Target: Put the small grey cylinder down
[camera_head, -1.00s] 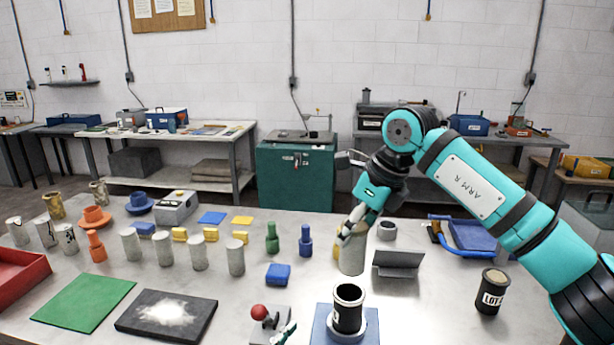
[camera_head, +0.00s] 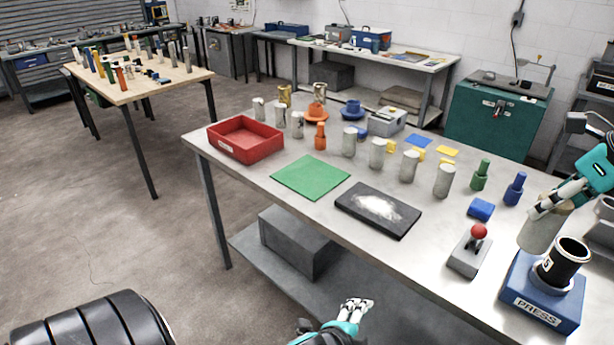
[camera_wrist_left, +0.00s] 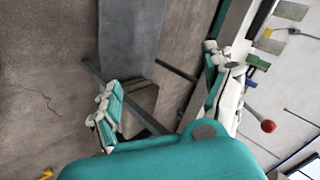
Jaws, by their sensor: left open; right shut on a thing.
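A grey cylinder (camera_head: 538,234) is at the right of the head view, upright. My right gripper (camera_head: 548,206) is shut on its upper part from above. It stands behind the blue press base (camera_head: 543,309) and the black cup (camera_head: 560,266). My left gripper (camera_head: 356,305) is open and empty in front of the table's near edge. Its spread fingers also show in the left wrist view (camera_wrist_left: 162,82).
Several similar grey cylinders (camera_head: 410,165) stand in a row on the table (camera_head: 300,205). A red tray (camera_head: 246,156), a green mat (camera_head: 312,176), a dark pad (camera_head: 362,216) and a red-knobbed lever box (camera_head: 463,262) lie nearer. Bare tabletop shows between dark pad and lever box.

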